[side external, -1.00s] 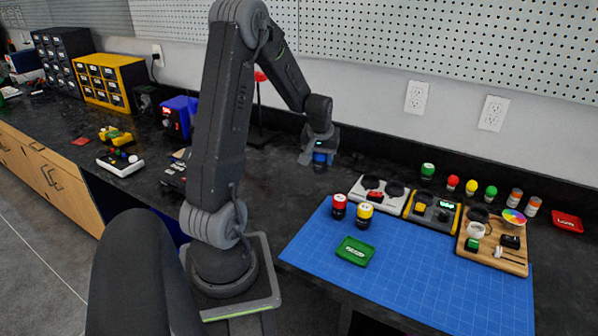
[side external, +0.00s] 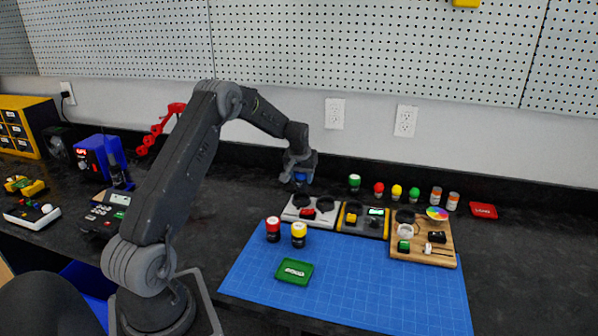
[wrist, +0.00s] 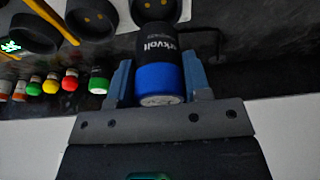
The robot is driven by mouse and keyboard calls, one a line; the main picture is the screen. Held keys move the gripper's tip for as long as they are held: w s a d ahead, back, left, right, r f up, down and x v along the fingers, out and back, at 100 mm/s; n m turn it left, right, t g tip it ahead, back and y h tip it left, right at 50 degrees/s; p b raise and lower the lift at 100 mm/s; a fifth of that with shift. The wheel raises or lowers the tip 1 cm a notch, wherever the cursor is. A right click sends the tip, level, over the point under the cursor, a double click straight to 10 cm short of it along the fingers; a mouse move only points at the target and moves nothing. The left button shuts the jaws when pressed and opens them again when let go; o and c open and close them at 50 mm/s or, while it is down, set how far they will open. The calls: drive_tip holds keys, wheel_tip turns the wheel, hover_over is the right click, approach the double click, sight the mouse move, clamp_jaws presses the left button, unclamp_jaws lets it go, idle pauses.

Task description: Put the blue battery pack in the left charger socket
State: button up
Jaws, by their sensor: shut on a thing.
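My gripper (wrist: 158,88) is shut on the blue battery pack (wrist: 160,80), a black cylinder with a blue band and pale lettering. In the side view the pack (side external: 301,178) hangs below my gripper (side external: 300,172), above and behind the left part of the white charger (side external: 291,217). The charger has two dark round sockets, the left socket (side external: 302,201) and the right socket (side external: 325,204).
A red-topped cylinder (side external: 273,230) and a yellow-topped cylinder (side external: 299,235) stand on the blue mat (side external: 350,290), with a green tray (side external: 294,272). A yellow-black device (side external: 362,219) and a wooden board (side external: 425,256) stand right. Several coloured bulbs (side external: 397,192) stand behind.

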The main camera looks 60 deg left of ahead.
sight(302, 188)
drive_tip(key=shift+f, duration=1.85)
drive_tip(key=shift+f, duration=0.6)
drive_tip(key=o, duration=0.7)
drive_tip(key=shift+o, duration=0.2)
drive_tip(key=v, duration=1.1)
drive_tip(key=shift+d, duration=0.1)
